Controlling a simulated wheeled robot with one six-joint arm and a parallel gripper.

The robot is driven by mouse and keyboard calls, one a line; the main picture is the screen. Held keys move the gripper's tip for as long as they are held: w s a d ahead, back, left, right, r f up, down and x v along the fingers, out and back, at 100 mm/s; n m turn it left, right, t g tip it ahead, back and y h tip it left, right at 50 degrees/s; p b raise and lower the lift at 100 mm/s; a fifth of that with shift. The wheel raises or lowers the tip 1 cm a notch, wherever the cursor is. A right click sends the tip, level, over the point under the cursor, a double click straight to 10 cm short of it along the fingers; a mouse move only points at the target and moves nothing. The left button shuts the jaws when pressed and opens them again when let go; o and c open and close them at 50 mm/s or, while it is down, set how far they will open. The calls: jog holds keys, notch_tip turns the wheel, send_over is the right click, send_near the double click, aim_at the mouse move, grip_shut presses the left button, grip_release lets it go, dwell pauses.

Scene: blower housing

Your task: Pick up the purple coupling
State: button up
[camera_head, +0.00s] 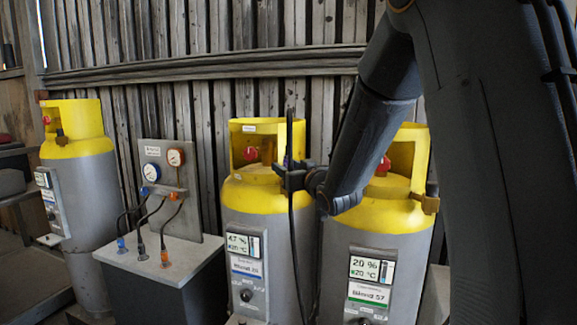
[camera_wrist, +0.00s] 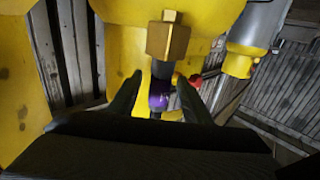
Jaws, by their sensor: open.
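The purple coupling (camera_wrist: 158,98) shows in the wrist view between the two dark fingers of my gripper (camera_wrist: 158,77). A dark stem joins it toward the brass valve block (camera_wrist: 167,38) above. The fingers are apart, with a gap visible on each side of the coupling. In the head view my gripper (camera_head: 291,172) is in front of the middle yellow-topped cylinder (camera_head: 257,198). Only a small purple patch of the coupling (camera_head: 287,160) shows there; the gripper hides most of it. A black hose (camera_head: 292,245) hangs below the gripper.
Another cylinder (camera_head: 376,240) stands close on the right, partly behind my arm. A third cylinder (camera_head: 78,165) is at far left. A grey stand (camera_head: 160,262) carries a gauge panel (camera_head: 150,205) and several hoses. A red knob (camera_wrist: 195,80) is close to the right finger.

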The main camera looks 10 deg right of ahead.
grip_shut()
jog(key=shift+r, duration=0.15)
notch_tip(320, 180, up, 10)
jog(key=shift+f+b, duration=0.1)
jog(key=shift+b, duration=1.15)
